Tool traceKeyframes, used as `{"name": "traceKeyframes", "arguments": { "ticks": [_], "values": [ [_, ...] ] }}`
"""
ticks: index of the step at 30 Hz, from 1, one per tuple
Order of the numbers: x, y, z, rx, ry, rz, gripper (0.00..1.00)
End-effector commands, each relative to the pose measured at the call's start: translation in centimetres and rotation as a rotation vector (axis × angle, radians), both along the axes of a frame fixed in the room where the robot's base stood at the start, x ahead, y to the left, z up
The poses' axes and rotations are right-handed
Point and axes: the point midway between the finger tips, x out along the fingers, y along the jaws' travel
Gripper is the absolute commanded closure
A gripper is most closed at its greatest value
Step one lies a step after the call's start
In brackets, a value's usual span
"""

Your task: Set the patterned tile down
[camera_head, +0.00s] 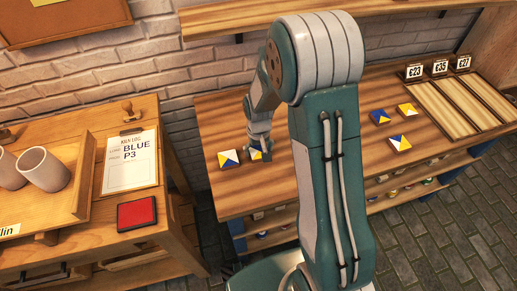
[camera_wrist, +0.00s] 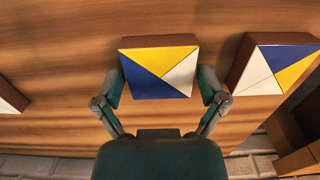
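A patterned tile with yellow, blue and white triangles (camera_wrist: 160,65) sits between the fingers of my gripper (camera_wrist: 161,85) in the wrist view. The fingers appear closed against its two sides. In the head view my gripper (camera_head: 258,146) is low over the left part of the wooden table (camera_head: 225,200), and the tile (camera_head: 256,154) is partly hidden by it. The tile looks at or very near the table surface; contact with it is hard to tell. A second tile in the same colours (camera_head: 228,158) lies just to its left; it also shows at the right of the wrist view (camera_wrist: 275,65).
Several more tiles lie right of my arm, such as one near the front (camera_head: 400,143). A side bench holds a "BLUE P3" sheet (camera_head: 131,162), a red pad (camera_head: 137,213) and cups (camera_head: 44,169).

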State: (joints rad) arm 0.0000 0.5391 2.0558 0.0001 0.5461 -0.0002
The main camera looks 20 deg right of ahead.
Motion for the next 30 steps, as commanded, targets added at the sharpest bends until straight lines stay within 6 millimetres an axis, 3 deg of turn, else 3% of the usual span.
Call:
{"name": "traceKeyframes", "arguments": {
  "ticks": [14, 30],
  "values": [
    [0.1, 0.0, 0.7, 0.0, -0.003, 0.0, 0.0],
    [0.1, 0.0, 10.8, 0.0, -0.004, 0.0, 0.0]
  ]
}}
